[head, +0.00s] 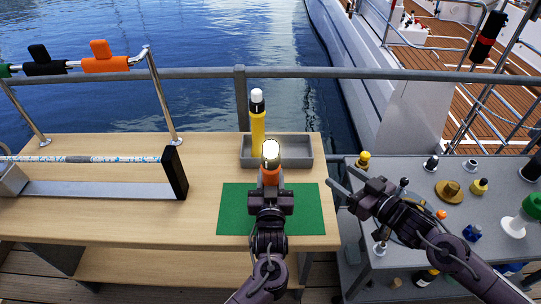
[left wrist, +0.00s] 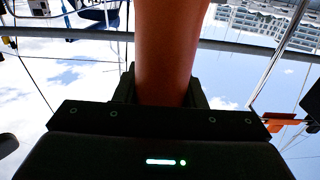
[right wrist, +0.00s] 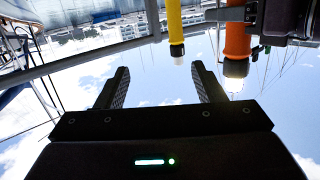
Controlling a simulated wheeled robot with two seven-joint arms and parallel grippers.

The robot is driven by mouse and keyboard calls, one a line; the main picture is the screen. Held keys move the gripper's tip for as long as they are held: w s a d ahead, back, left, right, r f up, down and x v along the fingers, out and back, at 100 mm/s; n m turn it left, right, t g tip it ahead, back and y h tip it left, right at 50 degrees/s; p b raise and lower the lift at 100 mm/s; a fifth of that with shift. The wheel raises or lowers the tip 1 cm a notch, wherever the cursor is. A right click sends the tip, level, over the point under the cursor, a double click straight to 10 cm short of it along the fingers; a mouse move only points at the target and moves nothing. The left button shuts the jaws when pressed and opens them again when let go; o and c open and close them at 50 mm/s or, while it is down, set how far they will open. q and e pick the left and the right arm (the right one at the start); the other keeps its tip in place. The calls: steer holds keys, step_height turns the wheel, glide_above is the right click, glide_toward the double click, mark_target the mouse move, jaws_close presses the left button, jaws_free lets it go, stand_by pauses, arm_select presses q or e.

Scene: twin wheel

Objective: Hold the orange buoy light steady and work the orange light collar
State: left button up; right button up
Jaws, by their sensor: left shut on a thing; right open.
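The orange buoy light (head: 270,174) stands upright above the green mat (head: 230,212), its white lens (head: 271,150) glowing. My left gripper (head: 271,191) is shut on its lower body; the orange body also fills the middle of the left wrist view (left wrist: 167,50). In the right wrist view the orange light (right wrist: 238,42) appears upside down at upper right, lens lit. I cannot clearly make out the collar apart from the band below the lens. My right gripper (head: 347,186) is open and empty, to the right of the light and apart from it; its spread fingers show in the right wrist view (right wrist: 160,88).
A yellow light (head: 257,122) with a white top stands in the grey tray (head: 305,152) behind. A rail (head: 200,75) runs along the back. The grey table (head: 400,175) at right holds several small parts, including a brass hat-shaped piece (head: 450,190). The bench's left front is clear.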

mark_target(278, 161)
arm_select(q)
steer(key=shift+f, duration=0.3)
arm_select(e)
steer(key=s+a+r+n+g+y, duration=0.25)
steer(key=s+a+r+y, duration=0.2)
steer(key=a, duration=0.55)
arm_select(q)
steer(key=shift+s, duration=0.1)
arm_select(e)
steer(key=shift+n+t, duration=0.45)
steer(key=x, duration=1.1)
steer(key=shift+r, duration=0.35)
steer(key=c, duration=1)
